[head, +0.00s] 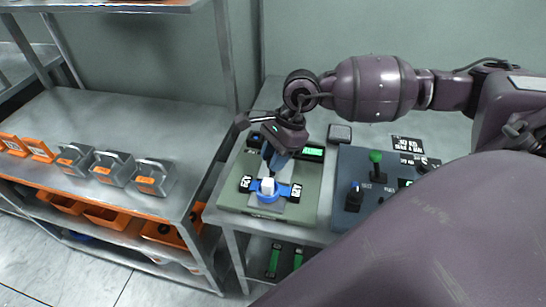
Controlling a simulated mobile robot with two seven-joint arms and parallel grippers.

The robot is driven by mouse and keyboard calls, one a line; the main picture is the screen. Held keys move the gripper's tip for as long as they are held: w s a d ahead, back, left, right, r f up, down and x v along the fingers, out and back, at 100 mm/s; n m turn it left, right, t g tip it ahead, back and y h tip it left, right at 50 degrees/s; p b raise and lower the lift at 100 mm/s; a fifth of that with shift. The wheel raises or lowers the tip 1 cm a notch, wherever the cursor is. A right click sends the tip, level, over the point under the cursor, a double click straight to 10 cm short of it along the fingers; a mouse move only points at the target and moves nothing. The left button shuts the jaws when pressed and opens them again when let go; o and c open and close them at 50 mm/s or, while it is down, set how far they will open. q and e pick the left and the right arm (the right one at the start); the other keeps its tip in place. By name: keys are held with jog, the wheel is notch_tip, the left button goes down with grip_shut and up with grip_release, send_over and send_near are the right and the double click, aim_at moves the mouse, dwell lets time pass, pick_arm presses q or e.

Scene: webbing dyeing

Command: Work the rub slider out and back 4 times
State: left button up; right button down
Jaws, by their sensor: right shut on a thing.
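The rub slider (267,196), blue with a white top block, sits on the green-grey rub tester (236,203) in the middle of the head view. Black pieces with white markings lie at its left and right sides. My right gripper (273,168) reaches down over the tester from behind and is shut on the upper part of the slider. Its fingers hide the far part of the slider and some of its track. My left gripper is not in view.
Right of the tester is a dark blue panel (345,220) with a green-knobbed lever (376,166). Several grey metal blocks (115,168) and orange pieces stand on the left shelf (100,120). A shelf post (224,55) rises close behind the tester's left side.

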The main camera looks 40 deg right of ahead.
jog(key=w+d, duration=0.1)
jog(key=w+d+b, duration=0.1)
jog(key=w+d, duration=0.1)
jog(key=w+d+b, duration=0.1)
jog(key=d, duration=0.1)
jog(key=shift+w+f, duration=0.15)
jog(key=shift+f, duration=0.25)
jog(key=w+d+b, duration=0.2)
jog(key=d, duration=0.1)
jog(key=shift+w+r, duration=0.2)
jog(key=shift+w, duration=0.1)
jog(key=shift+w+d+r, duration=0.1)
jog(key=shift+d+r, duration=0.05)
jog(key=shift+r, duration=0.1)
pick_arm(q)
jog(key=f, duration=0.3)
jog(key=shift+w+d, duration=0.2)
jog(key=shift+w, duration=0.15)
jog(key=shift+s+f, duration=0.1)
pick_arm(e)
jog(key=c, duration=0.9)
grip_release()
jog(key=shift+w+d, duration=0.1)
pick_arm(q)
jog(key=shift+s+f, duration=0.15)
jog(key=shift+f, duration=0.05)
pick_arm(e)
jog(key=shift+o, duration=0.2)
